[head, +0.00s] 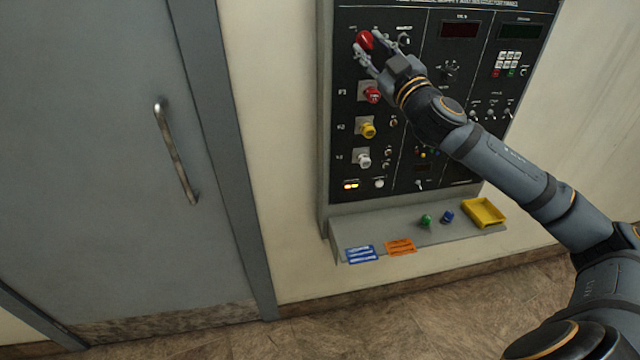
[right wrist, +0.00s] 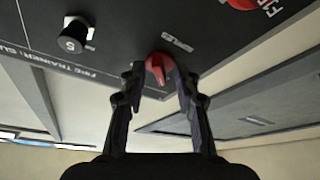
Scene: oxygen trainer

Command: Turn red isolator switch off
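The red isolator switch (head: 364,41) is a red rotary knob at the upper left of the dark trainer panel. In the right wrist view the red knob (right wrist: 158,68) sits between my fingertips, its pointer-like handle slightly tilted. My right gripper (head: 366,50) reaches in from the right, its fingers on either side of the knob. In the right wrist view the gripper (right wrist: 158,75) looks open, with a small gap beside the knob; contact is hard to tell. My left gripper is not in view.
Below are a red knob (head: 372,95), a yellow knob (head: 367,130) and a white knob (head: 363,160). A black selector knob (right wrist: 76,35) is beside the switch. The shelf (head: 345,240) holds cards, small caps and a yellow tray (head: 484,212). A grey door (head: 90,150) stands left.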

